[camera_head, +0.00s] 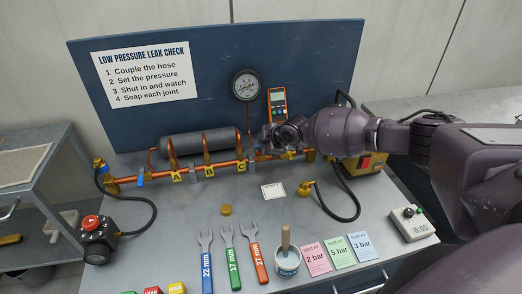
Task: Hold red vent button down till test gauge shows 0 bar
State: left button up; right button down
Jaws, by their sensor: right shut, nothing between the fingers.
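The round test gauge (247,85) with a dark rim stands above the pipe in front of the blue board; its needle is too small to read. My right gripper (268,143) reaches in from the right and is shut, with its tips over the right part of the copper pipe, below and right of the gauge. It hides that stretch of pipe, and I see no red vent button there. I cannot tell whether it touches anything. A red knob (91,222) tops a black box at the left, far from this gripper. My left gripper is not in view.
An orange handheld meter (278,103) is just behind my right gripper. A yellow box (366,162) with a red part stands under my right forearm. Three wrenches, a pot with a brush (287,262), coloured cards and a timer (412,223) lie along the front of the bench.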

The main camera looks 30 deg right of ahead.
jog(key=shift+f, duration=0.15)
dwell(2.4)
dwell(0.7)
dwell(0.8)
dwell(0.8)
jog(key=shift+r+p, duration=0.35)
jog(key=shift+r, duration=0.7)
